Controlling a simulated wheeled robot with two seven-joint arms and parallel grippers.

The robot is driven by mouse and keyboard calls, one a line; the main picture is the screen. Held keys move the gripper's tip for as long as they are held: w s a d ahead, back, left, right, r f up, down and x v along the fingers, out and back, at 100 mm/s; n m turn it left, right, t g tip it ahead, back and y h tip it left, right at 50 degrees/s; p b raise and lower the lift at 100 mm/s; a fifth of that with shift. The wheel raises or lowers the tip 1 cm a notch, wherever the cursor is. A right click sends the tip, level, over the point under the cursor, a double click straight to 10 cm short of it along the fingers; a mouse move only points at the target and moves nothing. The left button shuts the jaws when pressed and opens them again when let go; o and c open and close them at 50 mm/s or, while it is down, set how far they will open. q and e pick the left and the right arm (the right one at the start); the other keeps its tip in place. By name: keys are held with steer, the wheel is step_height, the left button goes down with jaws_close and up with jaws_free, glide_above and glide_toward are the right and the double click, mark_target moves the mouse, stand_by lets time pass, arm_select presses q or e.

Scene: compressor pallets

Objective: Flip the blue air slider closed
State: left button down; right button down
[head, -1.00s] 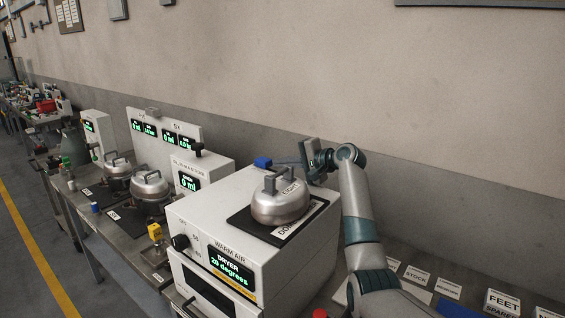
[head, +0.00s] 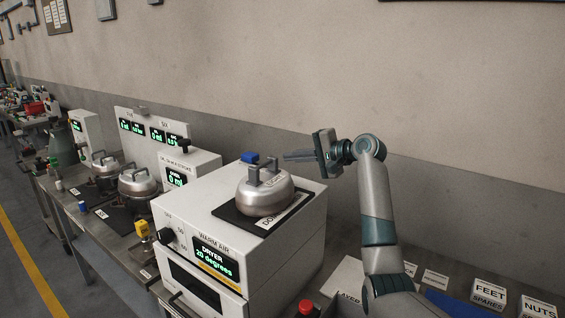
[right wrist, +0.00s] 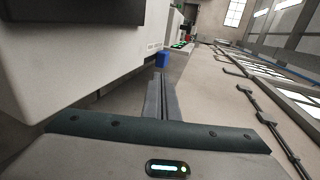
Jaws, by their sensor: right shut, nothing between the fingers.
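The blue air slider (head: 249,157) is a small blue block at the back edge of the white warm air dryer (head: 215,216). In the right wrist view the blue slider (right wrist: 163,58) shows beyond my fingertips, beside the dryer's side. My right gripper (head: 287,157) is shut and empty. Its fingers point left toward the slider, a little above and behind the dryer top, apart from the slider. In the right wrist view my right gripper (right wrist: 158,77) shows its fingers together. My left gripper is not in view.
A silver compressor pot (head: 263,192) with upright grey handles stands on a black mat on the dryer, in front of the slider. The wall (head: 455,110) is close behind. Labelled boxes (head: 489,291) lie on the bench at right. More silver pots (head: 137,184) stand at left.

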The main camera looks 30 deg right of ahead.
steer(key=shift+v, duration=1.1)
